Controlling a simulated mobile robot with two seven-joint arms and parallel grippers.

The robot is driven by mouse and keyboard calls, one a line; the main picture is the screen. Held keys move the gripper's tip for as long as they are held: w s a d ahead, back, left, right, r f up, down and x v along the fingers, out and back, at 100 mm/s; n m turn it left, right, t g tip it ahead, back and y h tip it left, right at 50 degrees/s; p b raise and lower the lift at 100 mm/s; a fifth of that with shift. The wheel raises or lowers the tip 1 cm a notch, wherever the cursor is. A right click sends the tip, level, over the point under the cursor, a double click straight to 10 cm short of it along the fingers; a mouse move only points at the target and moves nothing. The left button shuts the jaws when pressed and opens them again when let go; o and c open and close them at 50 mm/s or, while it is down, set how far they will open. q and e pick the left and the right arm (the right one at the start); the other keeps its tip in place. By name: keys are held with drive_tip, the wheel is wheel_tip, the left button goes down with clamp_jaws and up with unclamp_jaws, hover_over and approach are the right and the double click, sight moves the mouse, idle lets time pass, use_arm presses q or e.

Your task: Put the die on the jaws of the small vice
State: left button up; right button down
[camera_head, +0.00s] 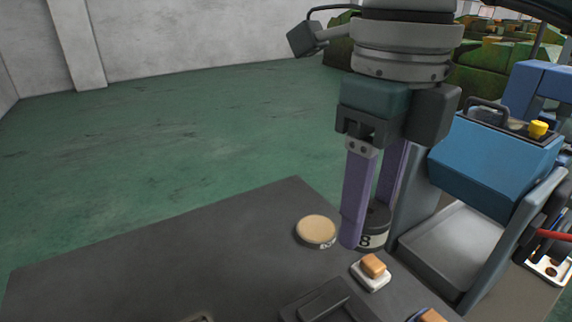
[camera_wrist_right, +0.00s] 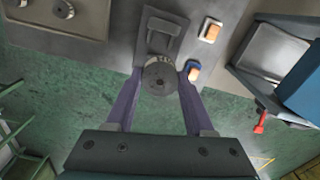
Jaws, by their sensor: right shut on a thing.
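The die (camera_head: 376,232) is a short dark-grey cylinder with a pale label marked 8. My right gripper (camera_head: 367,226) points down and is shut on it, with one purple finger on each side. In the right wrist view the die (camera_wrist_right: 160,80) sits between the fingertips. The small vice (camera_head: 325,303) looks like the dark, low block at the bottom edge of the head view, partly cut off. It also shows in the right wrist view (camera_wrist_right: 162,27), just above the die in the picture. The die appears held above the table, apart from the vice. My left gripper is not in view.
On the dark table (camera_head: 150,270) stand a beige-topped round disc (camera_head: 316,229), a white block with an orange top (camera_head: 371,272) and a blue one with an orange top (camera_head: 432,315). A blue machine (camera_head: 495,155) with a grey tray (camera_head: 452,245) stands at right. The table's left is mostly clear.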

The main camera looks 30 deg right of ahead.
use_arm(q)
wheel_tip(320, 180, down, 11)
drive_tip(key=b, duration=0.9)
drive_tip(key=shift+b, duration=0.3)
use_arm(e)
wheel_tip(320, 180, down, 14)
drive_tip(key=shift+f, duration=0.25)
use_arm(q)
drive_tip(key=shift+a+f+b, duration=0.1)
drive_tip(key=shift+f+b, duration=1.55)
drive_tip(key=shift+b, duration=0.05)
use_arm(e)
drive_tip(key=shift+f, duration=2.15)
drive_tip(key=shift+c, duration=1.4)
unclamp_jaws()
drive_tip(key=shift+r, duration=0.1)
use_arm(q)
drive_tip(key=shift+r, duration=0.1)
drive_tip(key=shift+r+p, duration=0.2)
drive_tip(key=shift+p, duration=0.1)
use_arm(e)
drive_tip(key=shift+r, duration=0.2)
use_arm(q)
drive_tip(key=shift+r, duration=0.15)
use_arm(e)
wheel_tip(320, 180, up, 12)
